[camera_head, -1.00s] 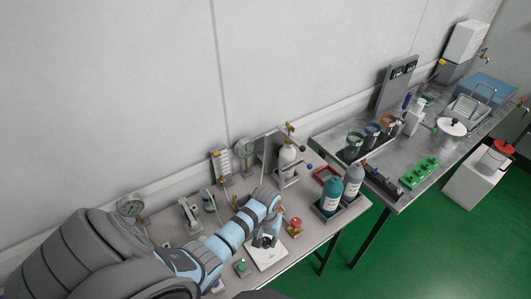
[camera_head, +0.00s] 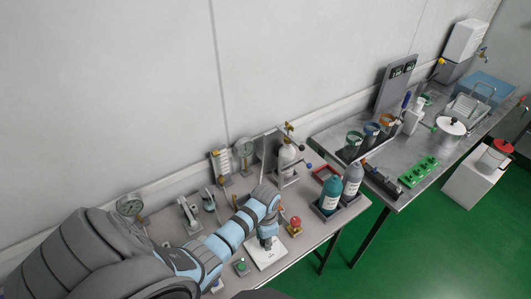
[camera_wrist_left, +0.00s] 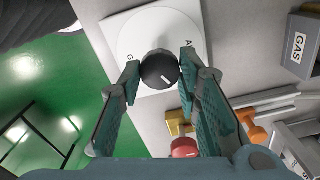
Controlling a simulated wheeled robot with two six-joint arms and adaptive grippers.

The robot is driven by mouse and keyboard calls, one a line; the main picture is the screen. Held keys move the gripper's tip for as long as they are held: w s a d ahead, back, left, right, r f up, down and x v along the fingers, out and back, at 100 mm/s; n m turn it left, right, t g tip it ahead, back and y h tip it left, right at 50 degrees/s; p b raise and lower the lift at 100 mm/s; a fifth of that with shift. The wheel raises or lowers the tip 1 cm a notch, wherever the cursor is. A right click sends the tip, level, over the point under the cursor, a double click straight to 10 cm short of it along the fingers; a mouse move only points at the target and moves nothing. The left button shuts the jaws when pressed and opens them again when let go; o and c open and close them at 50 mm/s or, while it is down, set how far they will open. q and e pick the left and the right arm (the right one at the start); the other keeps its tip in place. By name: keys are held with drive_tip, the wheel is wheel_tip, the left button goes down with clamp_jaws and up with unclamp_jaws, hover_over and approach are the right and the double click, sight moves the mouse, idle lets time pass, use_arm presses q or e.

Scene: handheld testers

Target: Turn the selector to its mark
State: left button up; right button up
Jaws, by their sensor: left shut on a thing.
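The selector is a round black knob (camera_wrist_left: 158,70) on a white plate (camera_wrist_left: 130,35). In the left wrist view it sits between the fingertips of my left gripper (camera_wrist_left: 160,78), which is shut on it from both sides. A short white line on the knob points to the lower right of that view. Letters show on the plate at either side, partly hidden by the fingers. In the head view my left gripper (camera_head: 266,243) reaches down over the white plate (camera_head: 268,259), and the knob is hidden there. My right gripper is not in view.
A red button on a yellow box (camera_head: 295,225) stands close right of the plate, and a green button (camera_head: 241,266) to its left. Bottles in a tray (camera_head: 345,207) stand farther right. Gauges and a gas cylinder (camera_head: 287,157) line the back. A second bench (camera_head: 400,195) adjoins.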

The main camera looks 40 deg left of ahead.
use_arm(q)
drive_tip(key=m, duration=0.5)
drive_tip(key=shift+w+a+r+m, duration=0.1)
drive_tip(key=shift+m, duration=0.3)
idle(0.4)
drive_tip(key=o, duration=1.1)
drive_tip(key=shift+o, duration=0.2)
wheel_tip(320, 180, up, 12)
drive_tip(key=shift+s, duration=0.2)
